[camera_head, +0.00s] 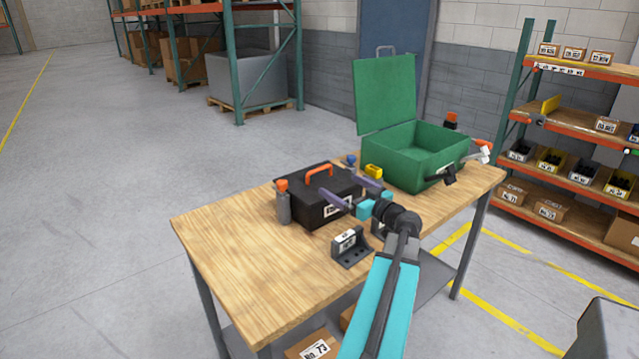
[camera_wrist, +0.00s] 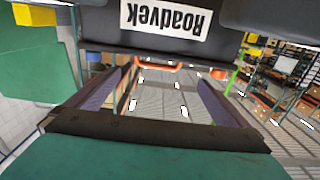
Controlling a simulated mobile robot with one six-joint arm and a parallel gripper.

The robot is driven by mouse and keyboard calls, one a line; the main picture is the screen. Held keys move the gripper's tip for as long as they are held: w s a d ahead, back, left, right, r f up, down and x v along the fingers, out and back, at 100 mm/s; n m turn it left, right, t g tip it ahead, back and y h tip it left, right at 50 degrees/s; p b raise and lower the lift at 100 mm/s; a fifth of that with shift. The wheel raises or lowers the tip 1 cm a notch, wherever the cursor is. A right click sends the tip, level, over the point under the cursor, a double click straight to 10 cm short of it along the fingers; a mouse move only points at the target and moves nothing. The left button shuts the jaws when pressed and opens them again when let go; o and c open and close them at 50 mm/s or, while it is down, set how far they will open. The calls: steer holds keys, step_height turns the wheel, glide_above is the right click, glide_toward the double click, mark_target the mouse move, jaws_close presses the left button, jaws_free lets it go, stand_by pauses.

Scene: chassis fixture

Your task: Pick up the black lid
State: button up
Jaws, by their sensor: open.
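The black lid (camera_head: 298,183) is on top of a black toolbox (camera_head: 308,211) on the wooden table and appears closed. An orange handle (camera_head: 319,170) rises from the lid. My gripper (camera_head: 347,189) is open, its purple fingers pointing toward the right side of the toolbox. The orange handle (camera_wrist: 165,65) shows between and beyond the fingers of my gripper (camera_wrist: 163,77). Nothing is between the jaws. I cannot tell how far the fingers are from the lid.
An open green case (camera_head: 408,165) stands at the table's right. A grey bottle with an orange cap (camera_head: 283,205) is left of the toolbox. A dark bracket (camera_head: 351,247) sits in front. The table's (camera_head: 235,250) front left is clear.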

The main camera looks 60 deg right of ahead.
mark_target(322, 181)
steer(key=p+x, duration=0.2)
steer(key=x, duration=0.5)
steer(key=shift+s+d, duration=0.1)
steer(key=shift+w, duration=0.45)
steer(key=shift+w+d, duration=0.1)
steer(key=shift+d+p+x, duration=0.25)
steer(key=shift+p+x, duration=0.95)
steer(key=shift+x, duration=0.65)
steer(key=shift+w+d+f, duration=0.15)
steer(key=shift+w+d, duration=0.05)
steer(key=shift+w, duration=0.35)
steer(key=c, duration=1.1)
steer(key=shift+r+b, duration=1.15)
steer(key=shift+r, duration=3.9)
